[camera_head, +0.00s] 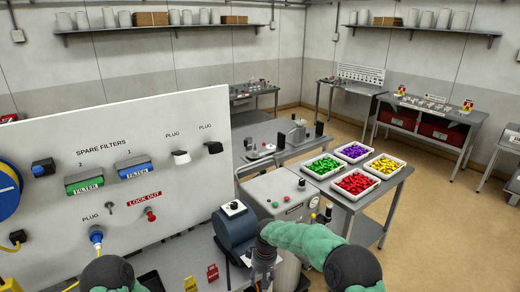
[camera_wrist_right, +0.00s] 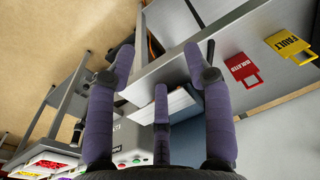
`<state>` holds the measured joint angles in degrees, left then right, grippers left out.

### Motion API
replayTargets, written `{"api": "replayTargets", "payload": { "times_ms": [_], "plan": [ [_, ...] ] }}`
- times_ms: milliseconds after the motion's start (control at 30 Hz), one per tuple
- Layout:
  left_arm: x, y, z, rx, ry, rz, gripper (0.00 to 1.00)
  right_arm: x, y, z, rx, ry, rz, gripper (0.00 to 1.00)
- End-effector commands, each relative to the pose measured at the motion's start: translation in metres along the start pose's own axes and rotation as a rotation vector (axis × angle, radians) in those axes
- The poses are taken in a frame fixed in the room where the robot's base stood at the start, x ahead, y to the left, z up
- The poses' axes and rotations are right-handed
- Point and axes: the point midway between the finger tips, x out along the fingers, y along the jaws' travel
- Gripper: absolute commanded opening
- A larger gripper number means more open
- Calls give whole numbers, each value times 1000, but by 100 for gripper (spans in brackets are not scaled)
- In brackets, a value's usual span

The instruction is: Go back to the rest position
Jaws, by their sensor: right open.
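My right gripper (camera_head: 262,272) is low in the middle of the head view, at the end of my green-sleeved arm, just right of a blue drum-shaped unit (camera_head: 235,230). The right wrist view shows the gripper (camera_wrist_right: 160,68) with its purple fingers spread and nothing between them. The fingers are over the edge of the grey bench, and I cannot tell how far above it. Part of my left arm shows at the bottom left of the head view; its gripper is out of the frame.
A white panel (camera_head: 190,107) with filters, plugs and a lockout stands at the left. A red tag (camera_wrist_right: 242,70) and a yellow tag (camera_wrist_right: 291,47) lie on the grey bench. A side table right of my arm holds trays of coloured pieces (camera_head: 357,183). Open floor (camera_head: 440,230) is at the right.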

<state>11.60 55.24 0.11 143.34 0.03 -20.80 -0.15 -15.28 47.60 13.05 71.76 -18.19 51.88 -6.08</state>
Motion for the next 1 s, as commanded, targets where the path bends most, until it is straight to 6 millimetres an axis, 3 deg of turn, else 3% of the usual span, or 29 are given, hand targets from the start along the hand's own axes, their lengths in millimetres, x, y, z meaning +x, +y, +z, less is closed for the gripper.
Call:
{"api": "replayTargets", "payload": {
  "times_ms": [267, 400, 600, 800, 1000],
  "plan": [
    [32, -11, 0, 0, -2, 0, 45, 99, -1, 51, 96, 10, -87, 52],
    [57, -20, -1, 0, -2, 0, 45, 170, -7, 101, 198, 24, -152, 52],
    [92, -33, -2, 0, -2, 0, 45, 254, -25, 184, 386, 45, -224, 52],
    [126, -45, -3, 0, -2, 0, 45, 309, -49, 270, 588, 56, -256, 52],
    [146, -52, -4, 0, -2, 0, 45, 330, -67, 330, 732, 61, -251, 52]
  ]
}}
